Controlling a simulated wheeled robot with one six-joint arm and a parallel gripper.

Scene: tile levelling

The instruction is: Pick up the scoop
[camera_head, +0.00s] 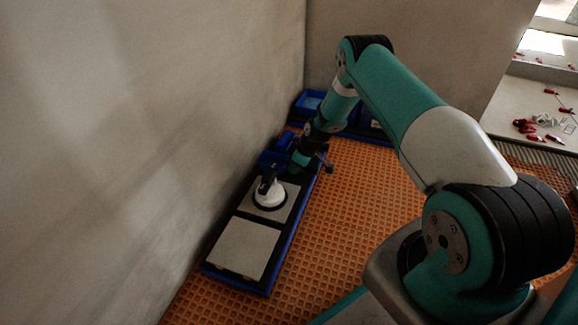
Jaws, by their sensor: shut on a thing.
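My gripper (297,166) is at the low end of my arm, beside a dark blue bin (272,160) by the wall. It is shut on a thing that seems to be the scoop. The scoop is small, dark and mostly hidden by my wrist, so its shape and whether it is clear of the bin cannot be told.
A white suction cup with a black handle (269,198) stands on a grey tile. A second tile (243,247) lies nearer, both in a blue-edged black tray. More blue bins (308,103) stand behind. Orange matting (340,220) is free on the right. Red-handled items (525,125) lie far right.

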